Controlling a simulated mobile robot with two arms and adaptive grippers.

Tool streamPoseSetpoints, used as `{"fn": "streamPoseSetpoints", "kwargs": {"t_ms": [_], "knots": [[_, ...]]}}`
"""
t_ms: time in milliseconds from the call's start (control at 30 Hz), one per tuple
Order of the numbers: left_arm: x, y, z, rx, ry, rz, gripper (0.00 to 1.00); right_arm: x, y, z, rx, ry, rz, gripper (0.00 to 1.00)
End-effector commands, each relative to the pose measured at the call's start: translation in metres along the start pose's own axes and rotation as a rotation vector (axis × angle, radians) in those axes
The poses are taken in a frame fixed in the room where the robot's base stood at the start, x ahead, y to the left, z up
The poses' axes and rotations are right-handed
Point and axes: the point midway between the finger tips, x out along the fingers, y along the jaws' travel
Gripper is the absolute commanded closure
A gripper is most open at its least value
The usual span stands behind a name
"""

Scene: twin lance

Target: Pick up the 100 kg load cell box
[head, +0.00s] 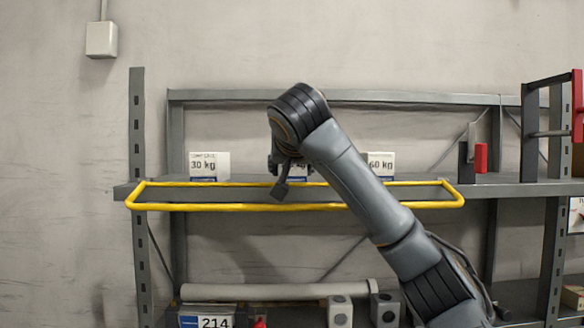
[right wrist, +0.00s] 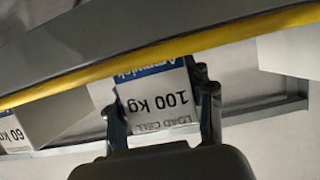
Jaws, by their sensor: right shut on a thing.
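The 100 kg load cell box (right wrist: 158,100) is white with a blue band and shows upside down in the right wrist view. My right gripper (right wrist: 162,118) has one finger on each side of it and is shut on it. In the head view my right gripper (head: 281,176) is over the shelf, and the box (head: 301,172) is mostly hidden behind it. I cannot tell whether the box touches the shelf. My left gripper is not in view.
A yellow rail (head: 220,207) runs along the front of the shelf (head: 415,192). The 30 kg box (head: 208,166) stands left of my gripper and the 60 kg box (head: 381,165) right. A red-and-black holder (head: 480,158) stands farther right.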

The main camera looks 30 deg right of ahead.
Motion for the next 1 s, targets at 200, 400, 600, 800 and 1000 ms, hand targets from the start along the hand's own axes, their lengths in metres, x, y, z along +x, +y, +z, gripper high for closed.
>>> {"fn": "streamPoseSetpoints", "kwargs": {"t_ms": [200,400,600,800,1000], "knots": [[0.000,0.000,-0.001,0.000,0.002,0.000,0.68,0.000,0.001,-0.001,0.001,0.001,0.001,0.98],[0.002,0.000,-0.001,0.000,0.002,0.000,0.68,-0.002,0.000,-0.005,0.002,0.001,0.000,0.98],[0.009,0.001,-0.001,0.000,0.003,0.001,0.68,-0.011,-0.001,-0.024,0.004,0.003,-0.002,0.98],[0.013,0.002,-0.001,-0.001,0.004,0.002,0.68,-0.025,-0.001,-0.056,0.004,0.002,-0.002,0.98],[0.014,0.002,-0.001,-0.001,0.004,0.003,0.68,-0.035,0.000,-0.081,0.003,0.002,-0.002,0.98]]}}
